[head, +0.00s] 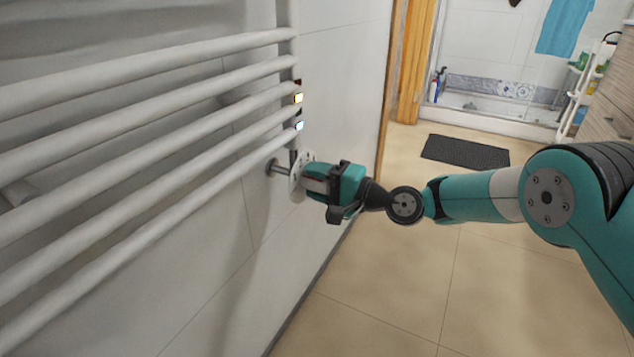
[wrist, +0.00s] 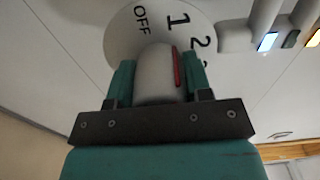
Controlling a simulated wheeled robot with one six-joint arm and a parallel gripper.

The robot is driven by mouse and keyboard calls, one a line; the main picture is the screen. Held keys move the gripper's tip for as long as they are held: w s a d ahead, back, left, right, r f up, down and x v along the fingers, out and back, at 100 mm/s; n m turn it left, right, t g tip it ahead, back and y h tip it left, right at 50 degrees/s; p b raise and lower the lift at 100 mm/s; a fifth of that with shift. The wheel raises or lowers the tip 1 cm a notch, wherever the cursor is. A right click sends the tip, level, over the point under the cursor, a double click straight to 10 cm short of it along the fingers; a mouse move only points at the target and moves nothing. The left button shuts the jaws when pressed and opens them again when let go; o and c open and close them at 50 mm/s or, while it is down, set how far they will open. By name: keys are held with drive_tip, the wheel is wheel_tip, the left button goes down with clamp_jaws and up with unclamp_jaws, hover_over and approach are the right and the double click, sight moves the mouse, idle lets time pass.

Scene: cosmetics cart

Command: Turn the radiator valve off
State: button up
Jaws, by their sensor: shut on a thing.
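The radiator valve shows in the wrist view as a grey knob (wrist: 156,72) with a red mark on its right side. Behind it is a round white dial plate (wrist: 122,38) printed with OFF, 1 and 2. The red mark lies below the 1 and 2, and OFF is to the upper left. My gripper (wrist: 157,82) is shut on the knob, one finger on each side. In the head view my gripper (head: 318,184) reaches the dial plate (head: 297,178) at the radiator's lower right end. The gripper hides most of the knob there.
The white towel radiator (head: 150,100) fills the left of the head view. Two small lit indicators, one amber (head: 298,98) and one bluish (head: 299,126), sit on its upright above the valve. A dark mat (head: 465,151) lies on the tiled floor, which is otherwise open.

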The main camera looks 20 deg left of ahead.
drive_tip(key=n+b, duration=0.1)
drive_tip(key=n, duration=0.1)
drive_tip(key=n+b, duration=0.1)
drive_tip(key=n, duration=0.2)
drive_tip(key=shift+f+n, duration=0.2)
drive_tip(key=shift+n, duration=0.1)
drive_tip(key=shift+r+n+b, duration=0.1)
drive_tip(key=shift+n+b, duration=0.9)
drive_tip(key=shift+n, duration=1.2)
drive_tip(key=o, duration=0.9)
drive_tip(key=shift+d+r, duration=0.1)
drive_tip(key=d+p, duration=0.1)
drive_tip(key=d, duration=0.4)
drive_tip(key=s+d+p, duration=0.1)
drive_tip(key=d, duration=0.5)
drive_tip(key=d+p, duration=0.1)
drive_tip(key=d, duration=0.5)
drive_tip(key=shift+s+d, duration=0.15)
